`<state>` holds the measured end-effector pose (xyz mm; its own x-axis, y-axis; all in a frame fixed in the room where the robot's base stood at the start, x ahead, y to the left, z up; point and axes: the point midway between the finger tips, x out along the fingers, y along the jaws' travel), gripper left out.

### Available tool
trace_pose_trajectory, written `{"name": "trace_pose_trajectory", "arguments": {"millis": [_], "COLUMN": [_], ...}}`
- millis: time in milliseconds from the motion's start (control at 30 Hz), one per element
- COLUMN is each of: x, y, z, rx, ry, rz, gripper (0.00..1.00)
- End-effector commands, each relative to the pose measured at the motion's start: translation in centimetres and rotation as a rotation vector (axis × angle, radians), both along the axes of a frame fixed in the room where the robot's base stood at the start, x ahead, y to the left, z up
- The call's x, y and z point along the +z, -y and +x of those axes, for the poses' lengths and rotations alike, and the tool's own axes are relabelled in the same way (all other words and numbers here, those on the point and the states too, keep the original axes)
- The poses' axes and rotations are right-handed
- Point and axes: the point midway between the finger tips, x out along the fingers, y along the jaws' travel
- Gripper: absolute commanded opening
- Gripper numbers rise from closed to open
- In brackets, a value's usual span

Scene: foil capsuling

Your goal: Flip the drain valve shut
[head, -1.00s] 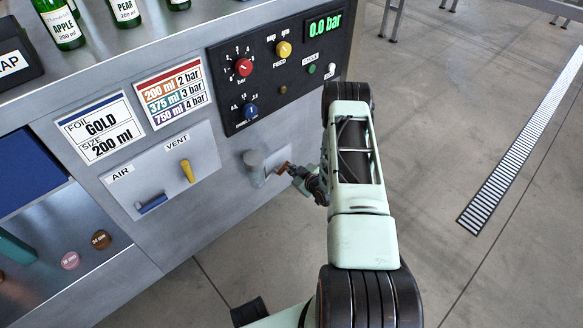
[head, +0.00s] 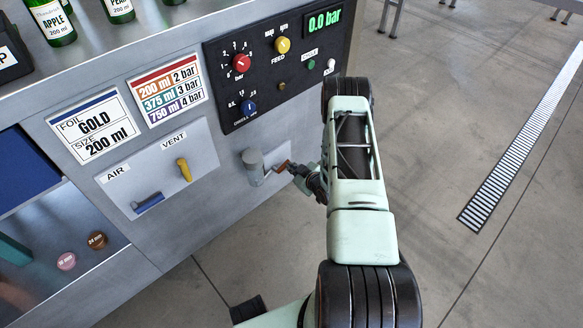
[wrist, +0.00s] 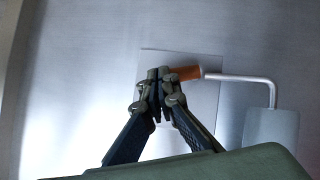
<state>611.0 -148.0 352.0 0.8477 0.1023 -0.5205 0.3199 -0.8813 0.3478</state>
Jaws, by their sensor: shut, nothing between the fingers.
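The drain valve sits low on the grey machine front. Its grey cylindrical body (head: 253,166) and orange-brown handle grip (head: 284,165) show in the head view. In the wrist view the grip (wrist: 187,73) is at the end of a bent silver rod (wrist: 240,78) that runs right to the grey body (wrist: 271,130). My gripper (wrist: 159,75) is shut and empty, with its fingertips at the left end of the grip. I cannot tell whether they touch it. In the head view my gripper (head: 297,169) is beside the grip, partly hidden by my arm.
To the left are the blue AIR lever (head: 148,203) and the yellow VENT lever (head: 184,169). Above is the black control panel (head: 270,60) with a 0.0 bar display. Bottles stand on top of the machine.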

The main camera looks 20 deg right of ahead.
Motion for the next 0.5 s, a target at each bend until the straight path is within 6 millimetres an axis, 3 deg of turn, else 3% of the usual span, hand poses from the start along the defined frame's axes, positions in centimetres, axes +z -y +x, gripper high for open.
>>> {"name": "trace_pose_trajectory", "arguments": {"millis": [500], "x": [-0.52], "y": [-0.70], "z": [-0.26], "rx": [0.000], "ry": [-0.001], "rz": [0.000], "gripper": [0.00]}}
